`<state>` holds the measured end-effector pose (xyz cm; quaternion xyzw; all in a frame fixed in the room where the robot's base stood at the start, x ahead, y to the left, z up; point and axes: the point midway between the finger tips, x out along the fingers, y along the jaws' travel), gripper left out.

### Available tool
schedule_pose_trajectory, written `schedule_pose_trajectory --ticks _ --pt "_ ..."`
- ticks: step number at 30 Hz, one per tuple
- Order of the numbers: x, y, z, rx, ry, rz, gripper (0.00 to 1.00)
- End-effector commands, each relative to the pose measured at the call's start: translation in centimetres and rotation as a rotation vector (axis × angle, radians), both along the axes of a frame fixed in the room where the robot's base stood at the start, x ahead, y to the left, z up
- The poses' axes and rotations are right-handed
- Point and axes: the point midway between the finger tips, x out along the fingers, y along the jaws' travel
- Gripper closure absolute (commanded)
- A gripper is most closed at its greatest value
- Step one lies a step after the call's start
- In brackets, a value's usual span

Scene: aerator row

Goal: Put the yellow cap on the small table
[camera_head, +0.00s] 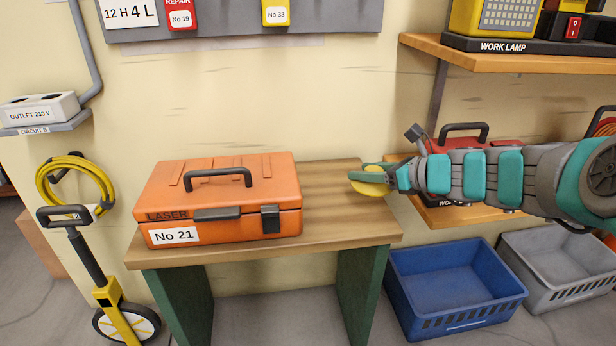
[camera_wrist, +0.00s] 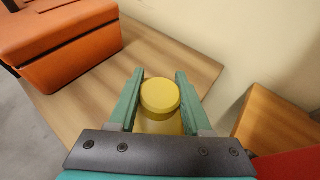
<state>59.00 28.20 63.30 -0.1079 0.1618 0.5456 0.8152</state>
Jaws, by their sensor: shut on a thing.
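The yellow cap (camera_head: 371,189) is round and sits between the two green fingers of my gripper (camera_head: 368,178). In the wrist view the cap (camera_wrist: 160,98) lies between the fingertips of my gripper (camera_wrist: 159,88), which is shut on it. The small table (camera_head: 330,222) has a wooden top and green legs. My gripper is over the right end of its top, coming in from the right. I cannot tell whether the cap touches the wood.
An orange case (camera_head: 222,200) marked No 21 covers the left and middle of the table; bare wood lies right of it. A blue crate (camera_head: 455,318) and a grey crate (camera_head: 590,300) stand at right below a wooden shelf (camera_head: 450,212). A yellow measuring wheel (camera_head: 120,315) leans at left.

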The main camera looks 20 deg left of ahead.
Motion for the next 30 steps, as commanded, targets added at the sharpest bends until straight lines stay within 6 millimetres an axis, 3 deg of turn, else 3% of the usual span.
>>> schedule_pose_trajectory --ticks 3,12,22,27,30 --pt "1.0 3.1 -0.7 -0.003 0.000 0.006 1.00" --pt "3.2 9.1 -1.2 -0.003 -0.002 0.002 1.00" --pt "4.1 11.5 -1.3 -0.003 -0.001 0.001 1.00" --pt "4.1 11.4 -4.2 -0.001 0.002 -0.003 1.00" --pt "4.1 11.4 -4.8 -0.001 0.000 -0.002 1.00"
